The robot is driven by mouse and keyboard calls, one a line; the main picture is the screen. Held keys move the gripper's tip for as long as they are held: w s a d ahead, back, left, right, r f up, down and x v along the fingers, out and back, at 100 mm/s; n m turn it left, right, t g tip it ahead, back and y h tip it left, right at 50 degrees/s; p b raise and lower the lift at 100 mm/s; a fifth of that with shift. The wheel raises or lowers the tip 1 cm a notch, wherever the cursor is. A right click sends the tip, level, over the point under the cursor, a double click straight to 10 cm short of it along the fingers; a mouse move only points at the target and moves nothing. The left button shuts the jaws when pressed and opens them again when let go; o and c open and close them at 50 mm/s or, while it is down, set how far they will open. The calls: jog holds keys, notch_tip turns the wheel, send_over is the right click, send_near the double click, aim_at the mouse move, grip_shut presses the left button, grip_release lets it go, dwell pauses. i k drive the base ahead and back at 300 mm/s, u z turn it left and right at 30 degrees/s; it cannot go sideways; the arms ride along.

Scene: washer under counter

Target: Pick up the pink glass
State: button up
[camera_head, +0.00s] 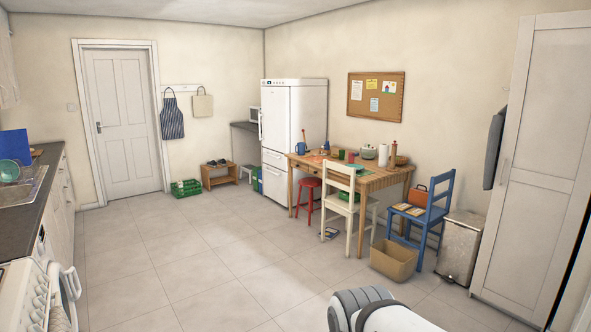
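A wooden dining table (375,182) stands against the far right wall with several small things on it. Among them is a small reddish item (351,157) beside a green cup; it is too small to tell whether it is the pink glass. I cannot make out a pink glass with certainty anywhere in this view. A white and grey part of my arm shows at the bottom edge, far from the table. My gripper is not in view.
A white chair (338,197), a red stool (308,186), a blue chair (437,212) and a cardboard box (393,262) stand before the table. An open-doored washer (38,292) is at lower left. The middle floor (200,255) is clear.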

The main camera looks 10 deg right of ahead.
aim_at(351, 156)
jog(key=z, duration=0.05)
jog(key=i, duration=2.95)
jog(key=z, duration=0.3)
jog(key=i, duration=1.95)
jog(key=z, duration=0.4)
jog(key=i, duration=2.65)
jog(key=z, duration=0.2)
